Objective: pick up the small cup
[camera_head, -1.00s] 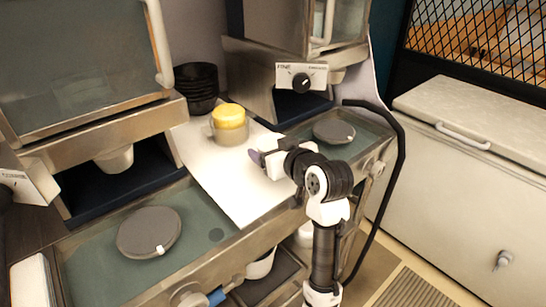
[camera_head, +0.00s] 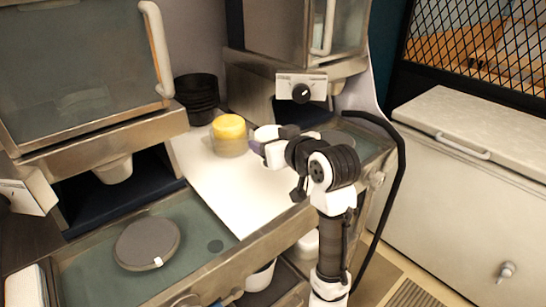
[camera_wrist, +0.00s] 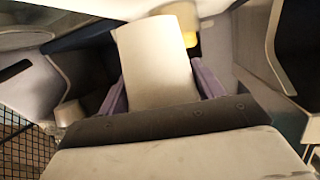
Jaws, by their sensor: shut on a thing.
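My gripper (camera_head: 260,148) is over the white counter strip, just right of a translucent container with a yellow top (camera_head: 229,127). In the wrist view its two purple fingers (camera_wrist: 161,84) stand apart, one on each side of a plain cream-white small cup (camera_wrist: 155,58), and are shut on it. The cup fills the space between the fingers and hides their inner faces. In the head view the cup is hard to tell from the white gripper parts.
A stack of black bowls (camera_head: 197,98) stands behind the yellow-topped container. A machine with a black knob (camera_head: 300,92) is behind my gripper. A grey round lid (camera_head: 147,243) lies on the left counter. The white strip (camera_head: 240,205) is clear in front.

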